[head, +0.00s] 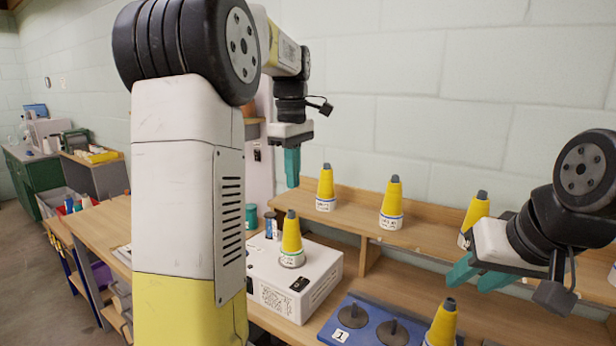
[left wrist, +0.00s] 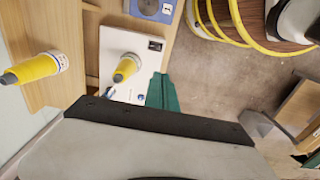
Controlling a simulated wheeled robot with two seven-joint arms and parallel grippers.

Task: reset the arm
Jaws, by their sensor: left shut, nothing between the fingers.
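My left gripper (head: 292,167) hangs in the air with its green fingers pointing down, shut and empty, left of the cones on the shelf and above the white box. Its shut fingers also show in the left wrist view (left wrist: 162,93). My right gripper (head: 476,275) is at the right, in front of the shelf, with its two green fingers apart and nothing visible between them. A yellow thread cone (head: 291,240) stands upright on the white box (head: 325,268); this cone also shows in the left wrist view (left wrist: 127,68). My left arm hides much of the left bench.
Yellow cones (head: 325,188) (head: 391,204) (head: 475,212) stand along the wooden shelf (head: 430,228). Another cone (head: 441,325) is at the blue base (head: 345,312), which has dark spindles. A green cabinet (head: 38,180) is far left. The air before the wall is clear.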

